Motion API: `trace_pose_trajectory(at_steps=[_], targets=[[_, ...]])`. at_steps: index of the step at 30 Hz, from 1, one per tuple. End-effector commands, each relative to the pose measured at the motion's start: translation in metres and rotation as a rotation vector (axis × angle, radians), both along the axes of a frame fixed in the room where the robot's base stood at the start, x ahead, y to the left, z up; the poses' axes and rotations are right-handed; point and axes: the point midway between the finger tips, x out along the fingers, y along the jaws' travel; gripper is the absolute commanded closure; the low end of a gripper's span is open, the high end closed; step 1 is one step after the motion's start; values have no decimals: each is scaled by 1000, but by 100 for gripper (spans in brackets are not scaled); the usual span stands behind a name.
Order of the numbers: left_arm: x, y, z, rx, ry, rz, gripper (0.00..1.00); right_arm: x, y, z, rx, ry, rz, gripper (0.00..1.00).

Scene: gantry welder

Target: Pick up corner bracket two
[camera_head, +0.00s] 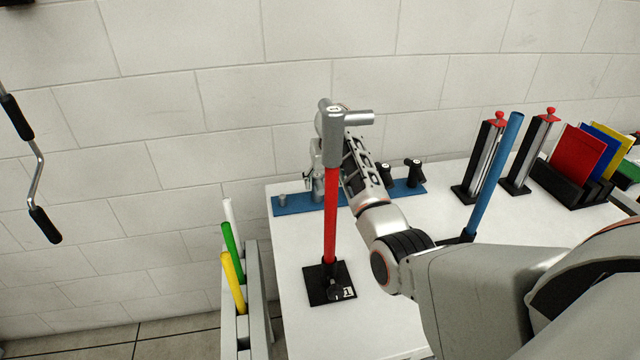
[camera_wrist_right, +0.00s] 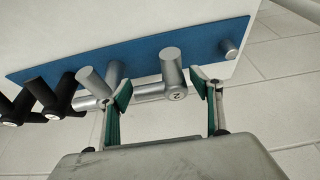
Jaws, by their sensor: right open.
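Corner bracket two (camera_wrist_right: 176,92) is a grey tubular corner piece marked "2" on the blue strip (camera_wrist_right: 140,55). In the right wrist view one arm of it points up and another runs left. My right gripper (camera_wrist_right: 162,90) is open, with one green-padded finger on each side of the bracket. I cannot tell whether either finger touches it. In the head view my right gripper (camera_head: 317,165) is over the blue strip (camera_head: 292,206), partly hidden behind the red post and its grey corner piece. My left gripper is not in view.
A red post (camera_head: 330,215) with a grey corner piece (camera_head: 335,140) marked "1" stands on a black base in front. Another grey bracket (camera_wrist_right: 98,82) and black brackets (camera_wrist_right: 50,90) sit close on the left of the strip. A blue rod (camera_head: 493,170) stands right.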

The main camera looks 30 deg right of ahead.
Motion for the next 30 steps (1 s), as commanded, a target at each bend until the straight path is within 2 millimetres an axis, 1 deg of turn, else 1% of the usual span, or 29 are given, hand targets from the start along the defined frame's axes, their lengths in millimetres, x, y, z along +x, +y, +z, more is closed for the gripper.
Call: trace_pose_trajectory(at_steps=[1,6,9,15,16,17,18,20,21,28,30], targets=[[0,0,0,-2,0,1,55,2,-3,-8,-2,4,-1,36],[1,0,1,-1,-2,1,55,10,-4,-25,0,1,-1,36],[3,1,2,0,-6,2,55,12,-5,-29,-2,0,-1,36],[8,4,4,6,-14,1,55,12,-4,-30,-1,0,0,36],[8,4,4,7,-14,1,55,12,-4,-30,-1,0,0,38],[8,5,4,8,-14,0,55,12,-4,-30,-1,0,0,46],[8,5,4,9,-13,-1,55,12,-4,-30,-1,0,0,56],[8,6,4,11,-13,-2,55,12,-4,-30,-1,0,0,72],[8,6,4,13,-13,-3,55,12,-4,-30,-1,0,0,73],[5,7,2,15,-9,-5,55,12,-4,-28,0,-2,-1,73],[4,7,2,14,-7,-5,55,13,-4,-25,0,-2,-1,73]])
